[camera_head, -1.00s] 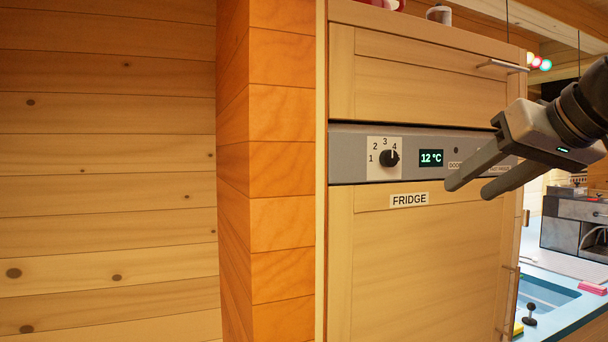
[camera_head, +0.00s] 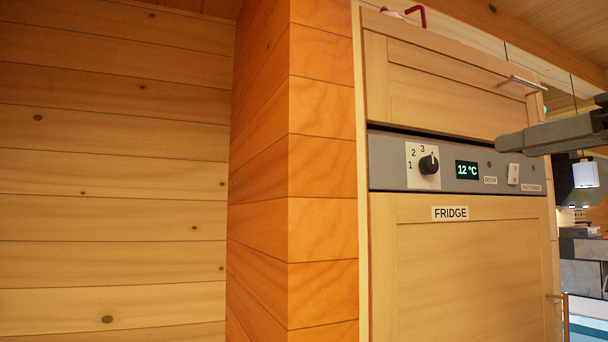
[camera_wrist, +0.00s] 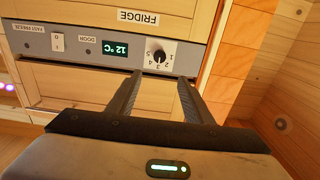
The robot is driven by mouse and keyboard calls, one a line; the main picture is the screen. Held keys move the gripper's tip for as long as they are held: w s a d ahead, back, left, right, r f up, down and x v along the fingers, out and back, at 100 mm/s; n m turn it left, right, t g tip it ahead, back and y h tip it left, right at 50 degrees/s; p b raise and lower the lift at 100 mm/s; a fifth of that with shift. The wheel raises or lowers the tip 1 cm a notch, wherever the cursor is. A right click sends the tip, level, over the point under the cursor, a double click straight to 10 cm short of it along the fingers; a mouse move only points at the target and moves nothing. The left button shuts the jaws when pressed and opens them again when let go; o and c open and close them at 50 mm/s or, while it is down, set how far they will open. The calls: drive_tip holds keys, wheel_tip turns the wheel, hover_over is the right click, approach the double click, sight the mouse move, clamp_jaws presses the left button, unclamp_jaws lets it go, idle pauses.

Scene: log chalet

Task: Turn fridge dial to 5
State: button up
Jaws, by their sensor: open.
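The black fridge dial (camera_head: 429,164) sits on a white plate with numbers at the left of the grey control panel (camera_head: 390,170). Its pale mark points up and slightly right, between the 3 and the far right of the scale, apparently near 4. The wrist view shows the panel upside down, with the dial (camera_wrist: 158,54) and the numbers 1 to 5. My gripper (camera_wrist: 158,76) is open and empty, its two fingers apart and pointing towards the dial's plate. In the head view only a dark finger (camera_head: 545,137) shows, right of the dial, level with the panel's top edge.
A display (camera_head: 467,170) reading 12 °C is right of the dial, then a white switch (camera_head: 514,174). The FRIDGE door (camera_head: 470,270) is below, a cabinet door (camera_head: 450,85) above. An orange wooden post (camera_head: 315,180) stands left of the fridge.

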sight(433, 164)
drive_tip(key=p+x, duration=0.3)
drive_tip(key=x, duration=1.2)
drive_tip(key=shift+w+a+f, duration=0.1)
drive_tip(key=shift+w+a, duration=0.05)
drive_tip(key=shift+w, duration=0.4)
drive_tip(key=c, duration=1.1)
drive_tip(key=shift+o, duration=0.2)
